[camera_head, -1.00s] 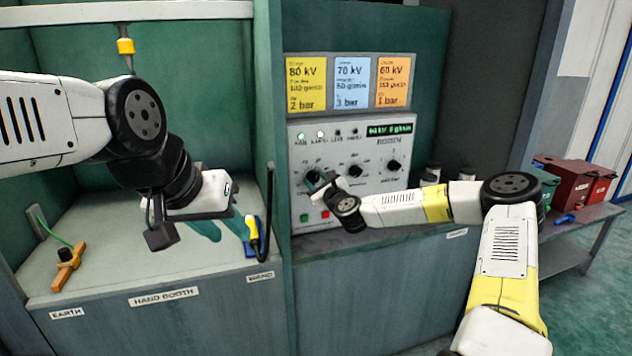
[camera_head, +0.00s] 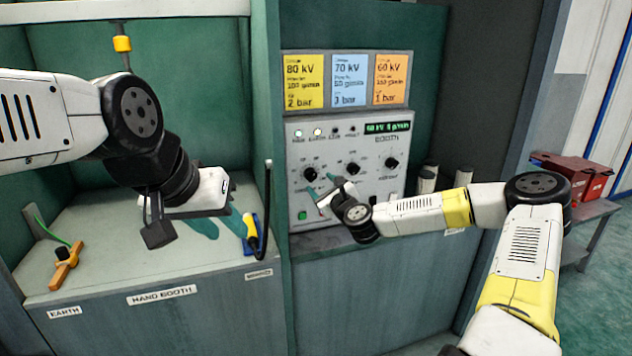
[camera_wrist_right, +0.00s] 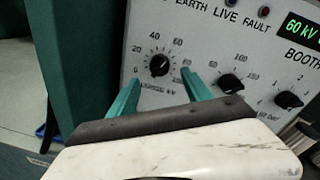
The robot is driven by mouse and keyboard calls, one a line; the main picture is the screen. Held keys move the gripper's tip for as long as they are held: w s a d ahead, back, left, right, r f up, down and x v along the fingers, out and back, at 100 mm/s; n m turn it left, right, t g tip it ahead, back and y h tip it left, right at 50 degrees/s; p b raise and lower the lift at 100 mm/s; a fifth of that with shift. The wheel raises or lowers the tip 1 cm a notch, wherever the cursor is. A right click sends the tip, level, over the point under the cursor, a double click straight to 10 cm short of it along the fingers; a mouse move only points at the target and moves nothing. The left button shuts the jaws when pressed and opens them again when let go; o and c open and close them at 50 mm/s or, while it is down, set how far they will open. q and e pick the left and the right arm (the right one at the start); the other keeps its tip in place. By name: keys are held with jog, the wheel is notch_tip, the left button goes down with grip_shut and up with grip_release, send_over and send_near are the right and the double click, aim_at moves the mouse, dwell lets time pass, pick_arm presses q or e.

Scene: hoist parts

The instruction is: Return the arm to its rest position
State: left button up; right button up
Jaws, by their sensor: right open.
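My right arm reaches in from the right in the head view. Its gripper (camera_head: 322,184) is open and empty, with teal fingers in front of the grey control panel (camera_head: 372,207). In the right wrist view the two fingers (camera_wrist_right: 161,78) stand apart, below and either side of the left dial (camera_wrist_right: 159,65); nothing is between them. I cannot tell exactly how far the fingertips are from the panel. My left gripper (camera_head: 218,226) hangs over the hand booth counter (camera_head: 110,255), its teal fingers apart and partly hidden by its wrist.
A yellow and blue tool (camera_head: 250,235) stands close right of my left gripper. An orange clamp (camera_head: 66,265) with a green cable lies on the counter. Coloured cards (camera_head: 348,80) sit above the panel. Two grey cylinders (camera_head: 427,180) stand beside it. A red box (camera_head: 570,172) rests at right.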

jog(key=shift+v, duration=0.8)
jog(key=s+a+f+n+g, duration=0.1)
jog(key=s+a+n+g, duration=0.3)
jog(key=n, duration=0.4)
jog(key=s+a+f+n+g, duration=0.1)
jog(key=s+f+n+g, duration=0.15)
jog(key=s+n, duration=0.5)
jog(key=s+d+r+n+g+h, duration=0.1)
jog(key=s+d+r+n, duration=0.2)
jog(key=s, duration=0.6)
jog(key=s+d+r+n+g+h, duration=0.1)
jog(key=s+d+r+n+h, duration=0.1)
jog(key=s+d+r+n, duration=0.2)
jog(key=s+d+r+n+g+h, duration=0.1)
jog(key=s+d+r+n, duration=0.3)
jog(key=s+d+r, duration=0.5)
jog(key=s, duration=0.6)
jog(key=shift+s+r, duration=0.2)
jog(key=shift+r, duration=0.2)
